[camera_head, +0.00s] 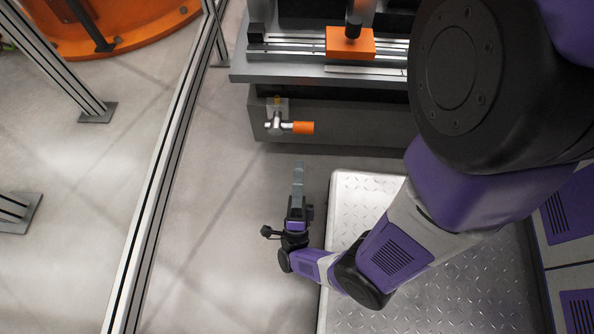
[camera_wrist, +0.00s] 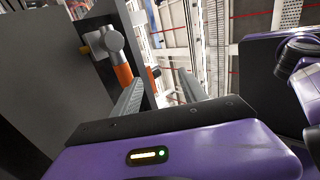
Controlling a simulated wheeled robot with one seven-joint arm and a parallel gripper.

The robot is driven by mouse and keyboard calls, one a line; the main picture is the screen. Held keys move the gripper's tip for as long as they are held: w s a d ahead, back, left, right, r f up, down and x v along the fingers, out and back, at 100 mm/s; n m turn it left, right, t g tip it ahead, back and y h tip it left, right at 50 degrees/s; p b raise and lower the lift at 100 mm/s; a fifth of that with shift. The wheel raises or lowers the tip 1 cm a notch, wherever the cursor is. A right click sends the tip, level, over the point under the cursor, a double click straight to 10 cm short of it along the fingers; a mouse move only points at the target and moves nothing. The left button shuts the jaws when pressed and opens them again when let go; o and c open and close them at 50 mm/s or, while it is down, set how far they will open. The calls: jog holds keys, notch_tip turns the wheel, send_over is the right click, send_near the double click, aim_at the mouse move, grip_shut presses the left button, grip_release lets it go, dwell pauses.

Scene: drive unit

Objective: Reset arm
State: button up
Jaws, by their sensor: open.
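My gripper (camera_head: 298,168) is stretched out past the left edge of my base, over the floor, and points toward the machine. In the wrist view its two grey fingers (camera_wrist: 165,90) stand apart with nothing between them. A valve with an orange handle (camera_head: 303,128) sits on the dark front panel of the machine, just beyond the fingertips in the head view. The orange handle (camera_wrist: 124,75) also shows in the wrist view, close to the left finger. I cannot tell whether they touch. My purple and grey arm reaches in from the right.
The dark machine (camera_head: 340,125) stands ahead, with an orange block (camera_head: 350,43) on its rails. A metal frame rail (camera_head: 160,190) runs along the left. An orange round structure (camera_head: 130,20) is at the upper left. Bare floor (camera_head: 215,240) lies between the rail and my arm.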

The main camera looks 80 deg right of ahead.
dwell(0.3)
jog(key=w+d+n+t+y, duration=0.4)
jog(key=w+d+n+t, duration=0.1)
jog(key=w+n, duration=0.25)
jog(key=w+a+r+n+t+y+p, duration=0.1)
jog(key=w+a+r+n+t+y, duration=0.45)
jog(key=a+n+t+y, duration=0.35)
jog(key=s+a+r+n+g+y+p, duration=0.1)
jog(key=s+a+r+n+y+p, duration=0.1)
jog(key=s+a+r+n+y, duration=0.65)
jog(key=s+a+r+n+y+p, duration=0.1)
jog(key=s+a+r+n+y, duration=0.2)
jog(key=s+r+n+y, duration=0.55)
jog(key=w+r+n+h+p, duration=0.1)
jog(key=w+r+p, duration=0.1)
jog(key=r+p, duration=1.6)
jog(key=w+r+n+h+p, duration=0.1)
jog(key=w+r+h+p, duration=0.1)
jog(key=r+p, duration=1.6)
jog(key=shift+p, duration=0.75)
